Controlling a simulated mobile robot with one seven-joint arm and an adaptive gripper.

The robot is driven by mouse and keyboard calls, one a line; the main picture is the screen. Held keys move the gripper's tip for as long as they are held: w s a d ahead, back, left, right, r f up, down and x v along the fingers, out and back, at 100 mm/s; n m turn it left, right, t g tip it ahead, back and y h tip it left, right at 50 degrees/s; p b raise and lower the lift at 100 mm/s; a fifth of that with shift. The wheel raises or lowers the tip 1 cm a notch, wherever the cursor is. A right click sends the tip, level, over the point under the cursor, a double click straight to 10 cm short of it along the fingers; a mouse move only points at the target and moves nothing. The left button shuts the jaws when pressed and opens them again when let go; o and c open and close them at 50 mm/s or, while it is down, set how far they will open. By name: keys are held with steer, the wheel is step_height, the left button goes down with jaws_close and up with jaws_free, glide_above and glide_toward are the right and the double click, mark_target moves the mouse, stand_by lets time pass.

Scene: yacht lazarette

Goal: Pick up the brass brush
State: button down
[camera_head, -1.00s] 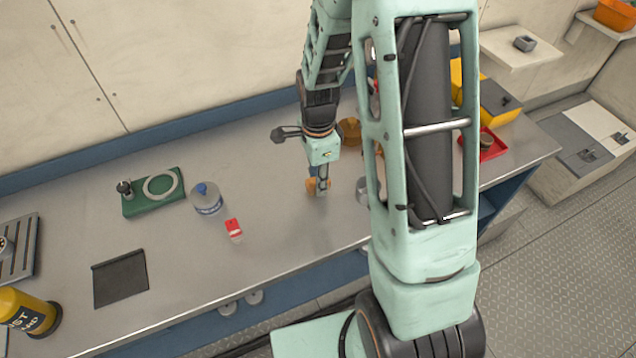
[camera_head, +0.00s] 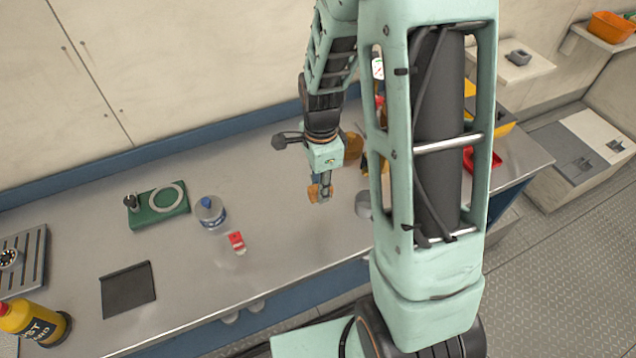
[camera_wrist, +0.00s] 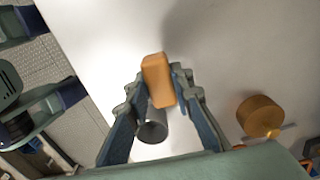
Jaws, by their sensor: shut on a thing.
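The brass brush shows as an orange-brown block (camera_wrist: 158,80) between my fingertips in the wrist view. Its bristles cannot be made out. My gripper (camera_wrist: 160,88) is shut on it, with one finger on each side. In the head view my gripper (camera_head: 320,194) points down over the middle of the grey bench top (camera_head: 300,235), with the brush (camera_head: 314,192) small and partly covered by the fingers. The brush seems held a little above the bench.
A grey cylinder (camera_wrist: 152,128) and a round orange-brown object (camera_wrist: 260,116) stand near my gripper. To the left are a clear blue-capped bottle (camera_head: 210,212), a small red-and-white item (camera_head: 237,243), a green tray (camera_head: 158,207) and a dark flat plate (camera_head: 128,288).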

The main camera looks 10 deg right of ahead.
steer(key=s+r+p, duration=0.3)
steer(key=s+r, duration=0.4)
steer(key=s, duration=0.5)
steer(key=shift+r, duration=0.35)
steer(key=c, duration=2.3)
jaws_free()
steer(key=shift+c, duration=0.2)
steer(key=c, duration=0.4)
